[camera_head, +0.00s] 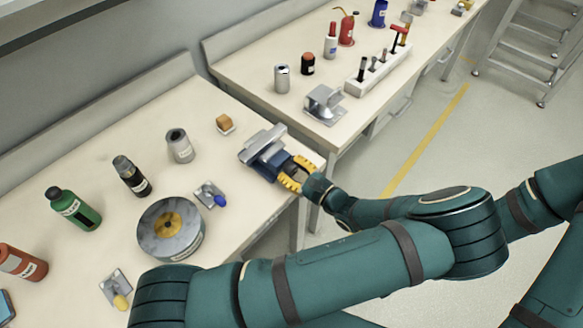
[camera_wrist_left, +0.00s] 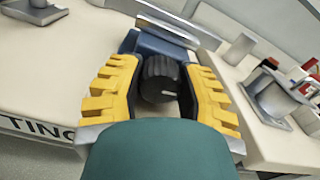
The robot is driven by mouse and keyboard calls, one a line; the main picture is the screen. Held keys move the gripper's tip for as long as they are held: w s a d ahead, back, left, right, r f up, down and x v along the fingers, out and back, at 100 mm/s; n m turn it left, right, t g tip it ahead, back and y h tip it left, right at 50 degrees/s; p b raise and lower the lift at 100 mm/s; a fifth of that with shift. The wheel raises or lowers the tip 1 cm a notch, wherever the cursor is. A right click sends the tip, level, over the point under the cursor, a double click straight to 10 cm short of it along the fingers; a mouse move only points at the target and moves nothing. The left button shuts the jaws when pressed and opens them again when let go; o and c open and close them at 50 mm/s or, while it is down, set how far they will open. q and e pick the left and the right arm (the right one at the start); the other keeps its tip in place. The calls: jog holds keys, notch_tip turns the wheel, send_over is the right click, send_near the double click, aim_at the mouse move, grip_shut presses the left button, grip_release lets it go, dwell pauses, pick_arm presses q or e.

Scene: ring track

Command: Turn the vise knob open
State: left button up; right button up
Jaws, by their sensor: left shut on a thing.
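The vise (camera_head: 263,144), blue with grey metal jaws, sits near the corner of the near workbench. In the wrist view its blue body (camera_wrist_left: 165,46) and light jaws lie just behind the knob. The vise knob (camera_wrist_left: 160,76) is black and ribbed, with a pale mark on its face. My left gripper (camera_head: 292,177) has yellow padded fingers and reaches the vise from its front side. In the wrist view the fingers of this gripper (camera_wrist_left: 161,92) stand on both sides of the knob, shut on it. My right gripper is out of view.
On the near bench stand a round grey disc (camera_head: 170,228), toggle clamps (camera_head: 208,193), a grey cylinder (camera_head: 180,146), bottles (camera_head: 73,209) and an orange-brown block (camera_head: 225,123).

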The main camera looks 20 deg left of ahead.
pick_arm(q)
jog(key=n, duration=0.3)
dwell(0.4)
jog(key=o, duration=1.2)
jog(key=shift+a, duration=0.1)
